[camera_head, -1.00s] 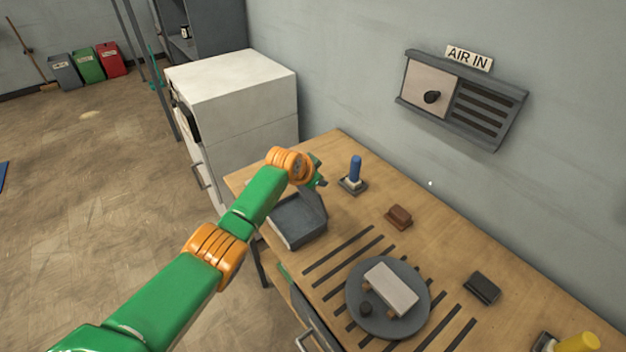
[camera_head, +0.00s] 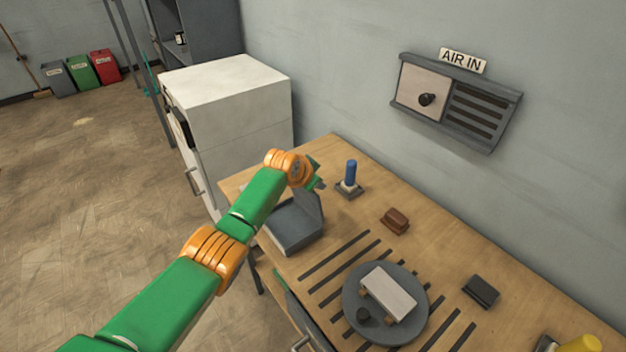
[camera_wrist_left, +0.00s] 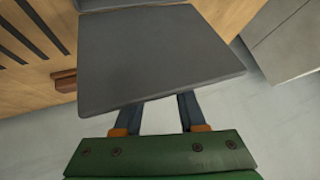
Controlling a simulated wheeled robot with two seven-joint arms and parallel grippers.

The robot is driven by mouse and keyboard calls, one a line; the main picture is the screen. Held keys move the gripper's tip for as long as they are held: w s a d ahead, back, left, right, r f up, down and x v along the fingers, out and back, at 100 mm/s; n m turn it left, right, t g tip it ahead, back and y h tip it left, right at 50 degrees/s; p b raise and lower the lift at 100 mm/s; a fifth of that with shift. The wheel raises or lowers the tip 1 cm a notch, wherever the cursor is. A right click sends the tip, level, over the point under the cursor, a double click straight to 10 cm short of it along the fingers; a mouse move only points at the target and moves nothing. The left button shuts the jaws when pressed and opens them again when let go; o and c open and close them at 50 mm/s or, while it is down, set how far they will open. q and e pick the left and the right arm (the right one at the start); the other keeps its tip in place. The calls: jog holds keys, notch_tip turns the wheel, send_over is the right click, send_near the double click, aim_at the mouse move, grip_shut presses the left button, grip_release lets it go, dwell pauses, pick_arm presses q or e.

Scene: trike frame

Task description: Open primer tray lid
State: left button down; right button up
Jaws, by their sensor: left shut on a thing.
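The primer tray (camera_head: 291,241) is a dark grey shallow box at the left end of the workbench. Its flat grey lid (camera_head: 309,208) stands raised at a steep tilt on the tray's far right side. My left gripper (camera_head: 316,184) is at the lid's upper edge and is shut on it. In the left wrist view the lid (camera_wrist_left: 155,52) fills the upper middle, and the fingers of my left gripper (camera_wrist_left: 160,108) meet its near edge. The fingertips are hidden behind the lid there. My right gripper is not in view.
A blue-handled tool in a holder (camera_head: 350,178) stands close to the right of my left gripper. A brown block (camera_head: 395,221) and a round grey turntable (camera_head: 415,330) bearing a pale block lie further right. A white cabinet (camera_head: 245,115) stands beyond the bench's left end.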

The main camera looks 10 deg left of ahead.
pick_arm(q)
jog(key=shift+s+d+f, duration=0.1)
jog(key=shift+s+f, duration=0.05)
jog(key=shift+f, duration=0.15)
dwell(0.4)
jog(key=c, duration=0.9)
grip_release()
jog(key=o, duration=0.4)
jog(key=shift+w+d+f, duration=0.1)
jog(key=shift+w+d, duration=0.15)
jog(key=shift+w, duration=0.15)
jog(key=shift+s+a+r+p, duration=0.15)
jog(key=shift+s+r+p, duration=0.2)
jog(key=shift+r, duration=0.1)
jog(key=p+v, duration=0.1)
jog(key=v, duration=0.3)
jog(key=shift+s+r, duration=0.2)
jog(key=shift+r, duration=0.05)
jog(key=shift+s+a+r, duration=0.1)
jog(key=shift+s+r, duration=0.4)
